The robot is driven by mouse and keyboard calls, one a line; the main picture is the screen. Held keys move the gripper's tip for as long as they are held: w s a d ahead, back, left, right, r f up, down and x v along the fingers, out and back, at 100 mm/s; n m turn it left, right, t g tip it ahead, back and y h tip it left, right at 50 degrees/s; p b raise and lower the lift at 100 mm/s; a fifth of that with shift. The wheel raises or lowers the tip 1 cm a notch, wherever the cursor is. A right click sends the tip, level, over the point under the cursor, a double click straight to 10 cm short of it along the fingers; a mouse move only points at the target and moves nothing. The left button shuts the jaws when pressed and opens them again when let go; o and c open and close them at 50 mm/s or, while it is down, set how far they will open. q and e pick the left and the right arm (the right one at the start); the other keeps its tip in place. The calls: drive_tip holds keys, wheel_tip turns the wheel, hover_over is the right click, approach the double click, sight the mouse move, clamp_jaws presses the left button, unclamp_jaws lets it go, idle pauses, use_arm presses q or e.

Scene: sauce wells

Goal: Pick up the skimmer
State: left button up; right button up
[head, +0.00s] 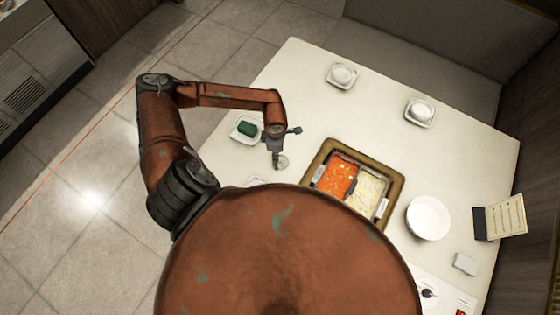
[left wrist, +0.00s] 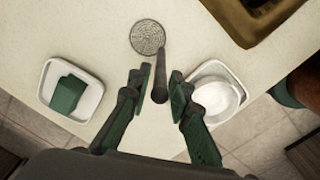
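The skimmer (left wrist: 147,37) has a round perforated metal head and a dark handle. In the left wrist view its head lies near the top and the handle runs down between the fingers of my left gripper (left wrist: 159,82). The fingers are open, with a gap visible on each side of the handle. In the head view the skimmer's head (head: 283,162) shows beside my left gripper (head: 276,160), over the left side of the table. Part of the handle is hidden there. My right gripper is not in view.
A white dish (left wrist: 92,106) with a green block (left wrist: 66,94) lies left of the gripper, and a white bowl (left wrist: 216,97) on a dish lies right. A divided pot (head: 312,170) with red and pale soup sits in the table (head: 310,80). A larger white bowl (head: 428,218) stands farther right.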

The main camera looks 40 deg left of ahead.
use_arm(q)
clamp_jaws()
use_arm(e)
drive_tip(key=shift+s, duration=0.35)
use_arm(q)
drive_tip(key=shift+r, duration=0.1)
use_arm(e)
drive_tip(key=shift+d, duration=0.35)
